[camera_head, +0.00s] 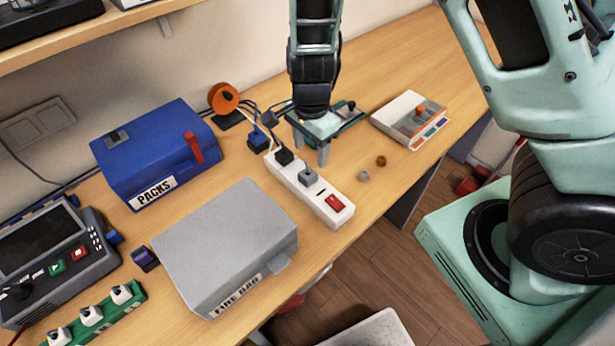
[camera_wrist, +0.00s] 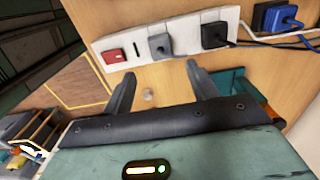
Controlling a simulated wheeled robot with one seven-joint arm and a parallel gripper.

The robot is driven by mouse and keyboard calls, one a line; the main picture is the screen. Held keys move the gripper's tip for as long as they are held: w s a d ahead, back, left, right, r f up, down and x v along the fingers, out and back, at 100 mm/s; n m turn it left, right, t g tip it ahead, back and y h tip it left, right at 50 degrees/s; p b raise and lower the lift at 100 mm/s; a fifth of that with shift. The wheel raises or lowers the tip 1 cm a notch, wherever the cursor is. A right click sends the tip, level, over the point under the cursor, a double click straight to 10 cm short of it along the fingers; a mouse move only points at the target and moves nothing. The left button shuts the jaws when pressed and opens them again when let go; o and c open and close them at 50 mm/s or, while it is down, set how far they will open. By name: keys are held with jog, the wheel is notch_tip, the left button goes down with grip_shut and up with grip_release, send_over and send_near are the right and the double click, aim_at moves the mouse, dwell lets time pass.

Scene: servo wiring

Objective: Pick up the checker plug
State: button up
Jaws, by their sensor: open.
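A white power strip (camera_head: 284,177) lies on the bench with a grey plug (camera_head: 308,176) near its middle and a black plug (camera_head: 284,156) at its far end. No label shows which plug is the checker plug. My gripper (camera_head: 308,150) is open and empty, pointing down just behind the strip. In the wrist view, the grey plug (camera_wrist: 160,46) appears just beyond the gap between my fingers (camera_wrist: 160,75), and the black plug (camera_wrist: 214,36) is further right. My fingers appear apart from both plugs.
A blue box (camera_head: 155,150) marked PACKS and a grey box (camera_head: 225,240) stand left of the strip. A blue plug (camera_head: 259,138) with cables and an orange reel (camera_head: 223,97) are behind it. A white tray (camera_head: 411,120) and two small rings (camera_head: 381,160) are to the right.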

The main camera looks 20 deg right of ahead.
aim_at(308, 173)
jog(key=f, duration=0.7)
jog(key=shift+a+f+p, duration=0.2)
jog(key=shift+a+p, duration=0.05)
jog(key=shift+p, duration=0.15)
jog(key=c, duration=1.1)
